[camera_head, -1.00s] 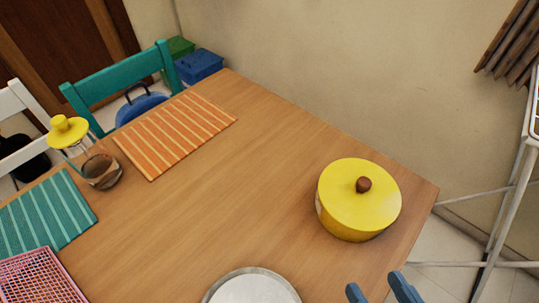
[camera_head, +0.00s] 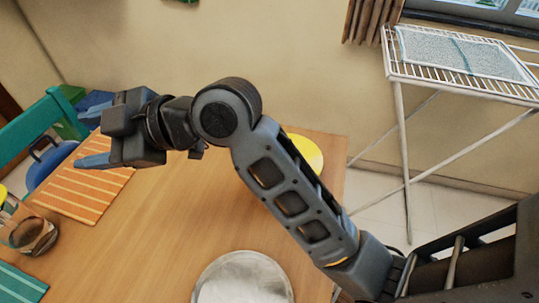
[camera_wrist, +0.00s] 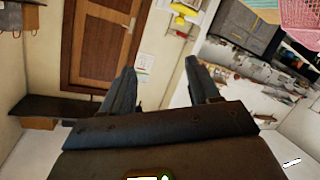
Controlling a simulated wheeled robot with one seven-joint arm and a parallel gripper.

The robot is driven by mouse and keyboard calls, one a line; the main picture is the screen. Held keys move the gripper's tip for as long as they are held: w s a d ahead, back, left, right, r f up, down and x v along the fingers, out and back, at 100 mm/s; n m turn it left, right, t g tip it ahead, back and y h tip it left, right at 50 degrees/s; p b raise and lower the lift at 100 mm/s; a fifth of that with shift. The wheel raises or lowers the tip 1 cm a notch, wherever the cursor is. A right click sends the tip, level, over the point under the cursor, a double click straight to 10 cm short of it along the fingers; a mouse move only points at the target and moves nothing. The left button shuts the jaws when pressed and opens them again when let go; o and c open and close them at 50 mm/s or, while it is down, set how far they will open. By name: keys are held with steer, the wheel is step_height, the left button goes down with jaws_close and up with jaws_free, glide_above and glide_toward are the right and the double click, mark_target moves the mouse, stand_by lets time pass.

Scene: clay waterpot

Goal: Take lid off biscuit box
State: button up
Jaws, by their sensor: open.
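The round yellow biscuit box (camera_head: 309,152) stands near the far right corner of the wooden table (camera_head: 165,225). My arm hides most of it in the head view, so only a yellow part shows and the brown-knobbed lid cannot be checked there. My gripper (camera_head: 92,160) is raised well to the left of the box, pointing left over the orange striped mat. In the wrist view my gripper (camera_wrist: 160,70) has its two fingers apart with nothing between them. The box does not show in the wrist view.
A round, pale metal-rimmed plate (camera_head: 243,283) lies at the table's near side. An orange mat (camera_head: 70,205), a glass jar (camera_head: 35,236) and a green chair (camera_head: 35,130) are at left. A white drying rack (camera_head: 405,150) stands at right. The table's middle is clear.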

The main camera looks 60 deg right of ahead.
mark_target(313, 155)
steer(key=s+d+f+n+g+h, duration=0.2)
steer(key=s+d+f+n+g, duration=0.1)
steer(key=d, duration=0.6)
steer(key=s+d+f+n+g+h, duration=0.3)
steer(key=s+d+f+n+g, duration=0.1)
steer(key=d, duration=0.6)
steer(key=s+d+f+n+g+h, duration=0.3)
steer(key=s+d+f+g, duration=0.2)
steer(key=s+d, duration=0.2)
steer(key=shift+s+d+f+g+p, duration=0.15)
steer(key=shift+d+p, duration=0.05)
steer(key=shift+d, duration=0.5)
steer(key=shift+s+d+f+g+p, duration=0.1)
steer(key=shift+s+d+g+p, duration=0.05)
steer(key=shift+d, duration=0.55)
steer(key=shift+d+f+p, duration=0.15)
steer(key=shift+f, duration=1.35)
steer(key=shift+d+f+p, duration=0.15)
steer(key=shift+f, duration=1.3)
jaws_close()
